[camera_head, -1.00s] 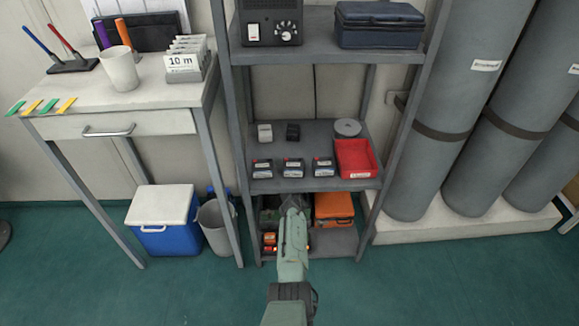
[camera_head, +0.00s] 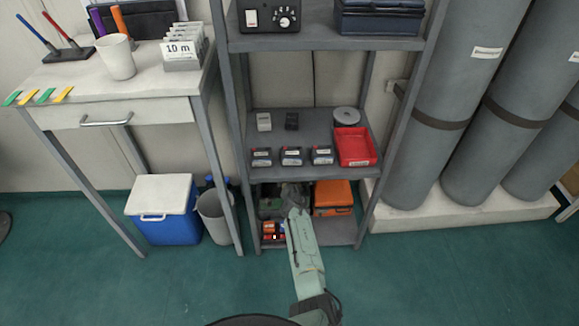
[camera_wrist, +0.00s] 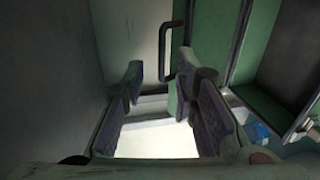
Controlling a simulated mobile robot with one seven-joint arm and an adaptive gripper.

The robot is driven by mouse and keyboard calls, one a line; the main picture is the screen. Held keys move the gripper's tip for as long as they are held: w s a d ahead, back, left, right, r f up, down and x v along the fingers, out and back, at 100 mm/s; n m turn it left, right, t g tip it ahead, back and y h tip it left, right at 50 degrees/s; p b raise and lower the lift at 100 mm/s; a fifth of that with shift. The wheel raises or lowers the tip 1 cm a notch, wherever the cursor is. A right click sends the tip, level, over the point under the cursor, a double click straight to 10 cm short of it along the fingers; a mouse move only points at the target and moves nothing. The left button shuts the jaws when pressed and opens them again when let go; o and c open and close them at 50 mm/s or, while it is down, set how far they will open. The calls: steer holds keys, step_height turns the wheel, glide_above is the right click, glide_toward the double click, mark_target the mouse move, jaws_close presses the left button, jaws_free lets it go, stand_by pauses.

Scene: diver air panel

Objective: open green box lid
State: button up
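The green box (camera_head: 270,205) sits at the left of the bottom shelf in the head view, dark and partly hidden by my gripper and arm. My gripper (camera_head: 293,196) is at the shelf opening, at the right side of the box. In the wrist view my gripper (camera_wrist: 158,88) has its two fingers apart, with nothing seen between them. A green surface (camera_wrist: 212,38), probably the box, is ahead of them, with a dark bent handle (camera_wrist: 168,52) beside it. I cannot tell whether the lid is shut or whether a finger touches it.
An orange case (camera_head: 333,198) stands right of my gripper on the bottom shelf. Small red-orange items (camera_head: 272,230) lie in front of the green box. The middle shelf (camera_head: 300,172) is close above. A grey bin (camera_head: 215,217) and blue cooler (camera_head: 165,225) stand left.

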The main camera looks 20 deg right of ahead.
steer(key=v, duration=0.3)
steer(key=shift+a, duration=0.1)
steer(key=shift+f, duration=0.1)
steer(key=shift+c, duration=0.6)
